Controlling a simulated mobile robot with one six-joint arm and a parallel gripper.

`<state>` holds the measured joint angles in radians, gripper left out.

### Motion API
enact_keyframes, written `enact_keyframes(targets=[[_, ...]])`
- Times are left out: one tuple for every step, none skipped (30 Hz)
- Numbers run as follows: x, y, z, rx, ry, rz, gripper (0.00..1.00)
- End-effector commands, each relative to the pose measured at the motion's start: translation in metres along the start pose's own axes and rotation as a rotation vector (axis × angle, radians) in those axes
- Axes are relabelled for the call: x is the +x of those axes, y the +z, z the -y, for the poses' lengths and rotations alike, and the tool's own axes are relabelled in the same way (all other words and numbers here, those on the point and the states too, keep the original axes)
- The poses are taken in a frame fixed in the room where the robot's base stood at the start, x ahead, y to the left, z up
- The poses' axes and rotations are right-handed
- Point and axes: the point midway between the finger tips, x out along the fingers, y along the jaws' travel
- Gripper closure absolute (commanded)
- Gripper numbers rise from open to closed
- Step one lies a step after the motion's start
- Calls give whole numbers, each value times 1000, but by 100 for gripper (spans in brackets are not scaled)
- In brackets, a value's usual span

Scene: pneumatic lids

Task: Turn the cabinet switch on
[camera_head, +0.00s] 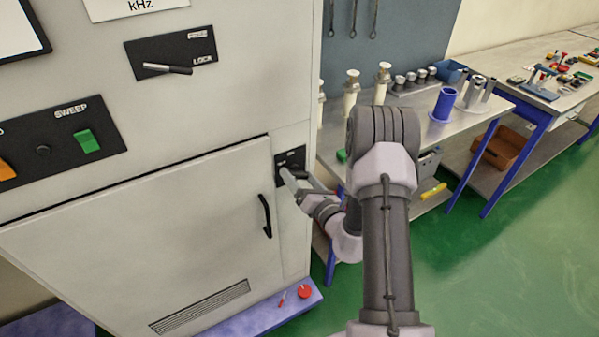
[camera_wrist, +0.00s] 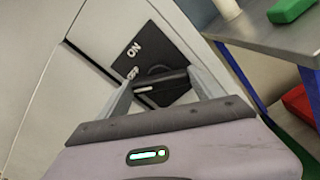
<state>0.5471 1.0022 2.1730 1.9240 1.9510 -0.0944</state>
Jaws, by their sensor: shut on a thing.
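The cabinet switch is a black rotary knob (camera_wrist: 162,88) on a black plate (camera_wrist: 148,57) marked ON and OFF in the wrist view. In the head view the plate (camera_head: 291,157) sits on the narrow right-hand panel of the cabinet, beside the door. My gripper (camera_wrist: 164,92) has its two fingers on either side of the knob's bar and is shut on it. The knob's bar lies roughly crosswise between the fingers, with a white mark at its left end. In the head view my gripper (camera_head: 293,178) reaches the plate from the right and hides part of it.
The cabinet door (camera_head: 150,235) has a black handle (camera_head: 265,216) just left of my gripper.

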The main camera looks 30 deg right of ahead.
Motion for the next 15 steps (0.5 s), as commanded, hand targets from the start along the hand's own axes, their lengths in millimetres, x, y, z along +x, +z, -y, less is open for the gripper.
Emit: enact_keyframes(targets=[[0,2,-2,41,-1,-2,64],[0,2,-2,70,-1,-2,64],[0,2,-2,108,-1,-3,64],[-1,2,-2,137,-1,-3,64],[0,2,-2,165,-1,-3,64],[0,2,-1,203,-1,-2,64],[0,2,-1,231,-1,-2,64],[0,2,-1,260,-2,-2,64],[0,2,-1,298,-2,-2,64],[0,2,-1,326,-2,-2,64],[-1,2,-1,355,-2,-2,64],[0,2,-1,393,-2,-2,64],[0,2,-1,421,-1,-2,64],[0,2,-1,450,-1,-2,64],[0,1,-1,488,-1,-2,64]])
